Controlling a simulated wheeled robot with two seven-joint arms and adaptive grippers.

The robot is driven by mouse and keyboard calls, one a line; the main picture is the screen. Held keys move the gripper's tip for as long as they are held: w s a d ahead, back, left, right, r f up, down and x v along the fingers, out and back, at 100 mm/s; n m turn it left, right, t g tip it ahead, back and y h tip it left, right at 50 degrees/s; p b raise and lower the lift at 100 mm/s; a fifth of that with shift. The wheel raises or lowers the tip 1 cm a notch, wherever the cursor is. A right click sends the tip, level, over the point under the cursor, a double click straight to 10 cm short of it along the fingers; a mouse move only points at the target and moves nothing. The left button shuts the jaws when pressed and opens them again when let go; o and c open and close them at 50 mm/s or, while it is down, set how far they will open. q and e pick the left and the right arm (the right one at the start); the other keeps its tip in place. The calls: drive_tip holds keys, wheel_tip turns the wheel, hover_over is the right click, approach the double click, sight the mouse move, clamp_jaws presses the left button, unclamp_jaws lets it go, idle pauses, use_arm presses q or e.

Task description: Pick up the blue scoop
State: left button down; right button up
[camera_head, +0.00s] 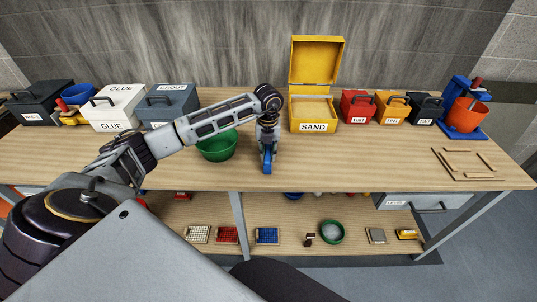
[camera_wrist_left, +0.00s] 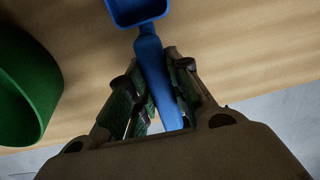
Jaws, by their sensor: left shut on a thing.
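The blue scoop (camera_wrist_left: 138,10) shows in the left wrist view with its bowl at the top and its handle running down between my left fingers. My left gripper (camera_wrist_left: 160,95) is shut on the scoop's handle. In the head view my left gripper (camera_head: 268,152) points down over the front middle of the bench, with a blue part of the scoop (camera_head: 267,168) at its tips. Whether the scoop touches the bench top is hard to tell. My right gripper is not in view.
A green bowl (camera_head: 217,147) stands just left of my gripper. An open yellow SAND box (camera_head: 314,114) stands behind to the right. Grout (camera_head: 172,105) and glue (camera_head: 114,108) boxes stand at left, tint boxes (camera_head: 391,107) at right. A wooden frame (camera_head: 467,178) lies front right.

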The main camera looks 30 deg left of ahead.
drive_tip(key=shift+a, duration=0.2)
use_arm(q)
drive_tip(key=shift+r, duration=0.8)
wheel_tip(320, 180, up, 8)
drive_tip(key=shift+f+b, duration=0.25)
drive_tip(key=shift+b, duration=0.3)
drive_tip(key=shift+r, duration=0.4)
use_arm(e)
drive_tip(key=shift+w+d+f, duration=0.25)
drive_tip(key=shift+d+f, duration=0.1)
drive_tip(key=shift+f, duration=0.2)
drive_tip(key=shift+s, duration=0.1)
